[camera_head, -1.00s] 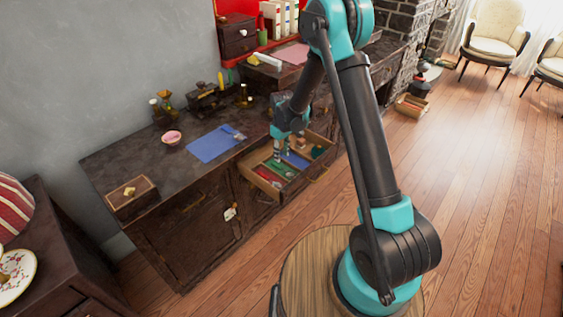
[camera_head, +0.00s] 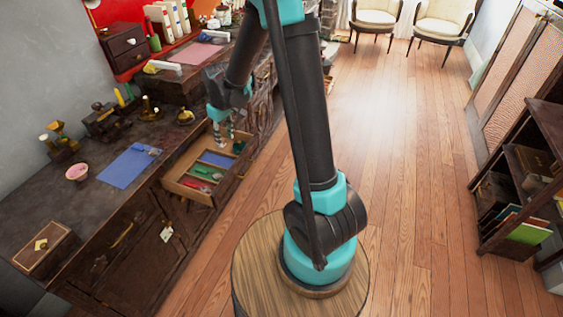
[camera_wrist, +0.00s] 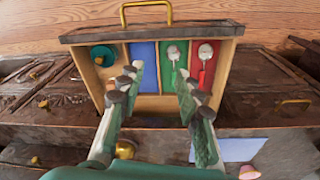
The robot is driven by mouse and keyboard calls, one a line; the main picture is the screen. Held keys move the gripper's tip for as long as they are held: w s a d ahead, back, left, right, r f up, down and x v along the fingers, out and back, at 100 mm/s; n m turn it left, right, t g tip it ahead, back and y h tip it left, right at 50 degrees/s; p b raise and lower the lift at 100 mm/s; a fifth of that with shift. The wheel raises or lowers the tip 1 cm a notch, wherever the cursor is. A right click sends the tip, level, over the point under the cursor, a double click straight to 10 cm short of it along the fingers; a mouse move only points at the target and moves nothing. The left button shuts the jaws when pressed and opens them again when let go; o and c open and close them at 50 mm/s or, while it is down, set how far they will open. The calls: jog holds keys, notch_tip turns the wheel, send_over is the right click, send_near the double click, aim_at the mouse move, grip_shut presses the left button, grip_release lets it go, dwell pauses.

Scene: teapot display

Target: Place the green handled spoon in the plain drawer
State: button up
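A wooden drawer (camera_wrist: 150,104) with several compartments stands open in the wrist view; it also shows in the head view (camera_head: 176,187). A spoon with a green handle (camera_wrist: 173,53) lies in the green-lined compartment. A spoon with a red handle (camera_wrist: 206,51) lies in the red-lined compartment beside it. In the head view my gripper (camera_head: 224,137) points down over the drawer's far part. I cannot tell which drawer is the plain one.
The left compartment is unlined and holds a round teal thing (camera_wrist: 103,55). A blue mat (camera_head: 125,168), a pink bowl (camera_head: 77,172) and a small wooden box (camera_head: 43,246) are on the dark cabinet top. A shelf (camera_head: 525,180) stands right; the floor between is clear.

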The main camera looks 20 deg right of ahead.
jog(key=s+d+r+m+t, duration=0.1)
jog(key=s+d+m, duration=0.2)
jog(key=s+d, duration=0.5)
jog(key=s+d+r+m+t, duration=0.1)
jog(key=s+d+m, duration=0.3)
jog(key=s, duration=1)
jog(key=d, duration=0.3)
jog(key=shift+d+r+t, duration=0.35)
jog(key=shift+d+t, duration=0.05)
